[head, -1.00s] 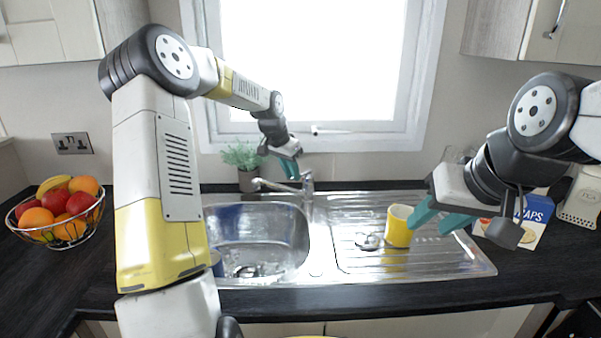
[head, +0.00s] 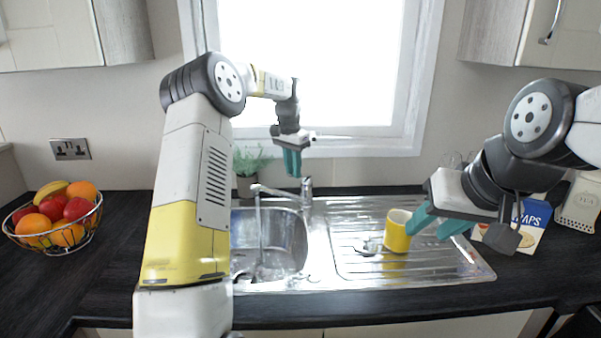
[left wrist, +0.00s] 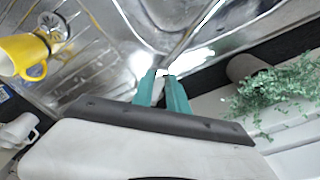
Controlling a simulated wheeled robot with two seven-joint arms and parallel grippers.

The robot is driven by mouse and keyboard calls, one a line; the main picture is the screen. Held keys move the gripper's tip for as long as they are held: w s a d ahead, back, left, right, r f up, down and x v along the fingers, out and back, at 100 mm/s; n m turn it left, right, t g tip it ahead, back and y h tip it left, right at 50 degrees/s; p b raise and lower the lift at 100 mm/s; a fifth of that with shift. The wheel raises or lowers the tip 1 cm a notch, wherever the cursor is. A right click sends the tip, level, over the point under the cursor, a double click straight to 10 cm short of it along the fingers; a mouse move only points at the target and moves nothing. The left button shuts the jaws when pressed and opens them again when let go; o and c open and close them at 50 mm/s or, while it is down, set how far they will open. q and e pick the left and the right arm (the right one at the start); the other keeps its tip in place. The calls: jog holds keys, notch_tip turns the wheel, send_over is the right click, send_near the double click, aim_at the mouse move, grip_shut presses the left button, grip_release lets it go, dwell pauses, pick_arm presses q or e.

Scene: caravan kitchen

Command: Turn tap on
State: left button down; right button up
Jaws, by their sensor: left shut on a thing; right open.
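The chrome tap (head: 307,197) stands at the back edge of the sink, its spout reaching left over the bowl. A thin stream of water (head: 259,225) falls from the spout into the sink bowl (head: 290,238). My left gripper (head: 292,172) is at the top of the tap, fingers pointing down and close together. In the left wrist view its teal fingers (left wrist: 165,78) are shut on a small pale piece of the tap, mostly hidden between them. My right gripper (head: 431,222) is open and empty beside the yellow mug (head: 397,236).
The mug stands on the drainer (head: 360,268) near a metal strainer (head: 367,247). A potted plant (head: 248,172) is behind the sink. A fruit bowl (head: 55,222) is at left; a blue-and-white box (head: 530,222) is at right.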

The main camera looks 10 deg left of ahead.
pick_arm(q)
jog(key=c, duration=1.3)
grip_release()
jog(key=shift+s+a+r, duration=0.1)
jog(key=shift+s+r, duration=0.05)
jog(key=shift+r, duration=1.85)
jog(key=shift+s+a+r, duration=0.1)
jog(key=shift+s+r, duration=0.05)
jog(key=shift+r, duration=1.8)
jog(key=s+d+r+n+t, duration=0.1)
jog(key=s+r, duration=0.3)
jog(key=s, duration=0.5)
jog(key=s+d+r+n+t, duration=0.1)
jog(key=s+r+t, duration=0.1)
jog(key=s+r, duration=0.5)
jog(key=s+f+n+t, duration=0.1)
jog(key=s+f, duration=0.3)
jog(key=s, duration=0.7)
jog(key=s+f+n+t+h, duration=0.1)
jog(key=s+f, duration=0.4)
jog(key=s, duration=0.6)
jog(key=shift+s+a+f+n+h, duration=0.2)
jog(key=shift+s+n+h, duration=0.1)
jog(key=shift+n, duration=0.5)
